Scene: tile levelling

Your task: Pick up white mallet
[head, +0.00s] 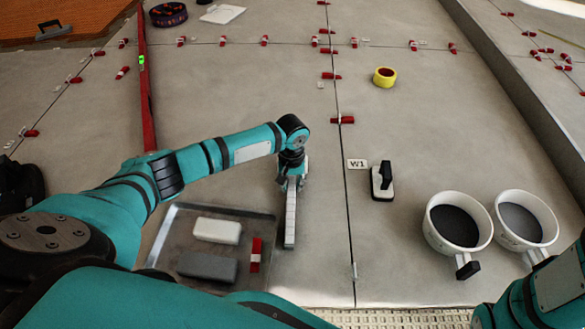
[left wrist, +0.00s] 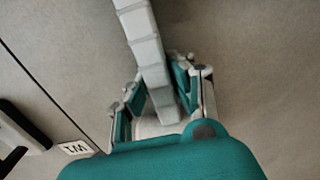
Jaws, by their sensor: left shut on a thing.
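The white mallet (head: 290,220) shows as a long, pale, ribbed bar on the grey tile floor side, running toward the bottom of the head view from my left gripper (head: 292,178). In the left wrist view the ribbed bar (left wrist: 146,45) runs up from between the two fingers of the left gripper (left wrist: 160,92), which is shut on it. A wider pale part (left wrist: 157,127) shows lower between the fingers. I cannot tell whether the mallet touches the floor. My right gripper is out of view; only part of my right arm shows at the bottom right.
A metal tray (head: 172,232) with a white block (head: 217,230), a grey block (head: 207,266) and a red clip lies left of the mallet. A black-handled pad (head: 382,181) and two buckets (head: 457,222) (head: 526,218) stand right. Yellow tape (head: 384,77) lies farther back.

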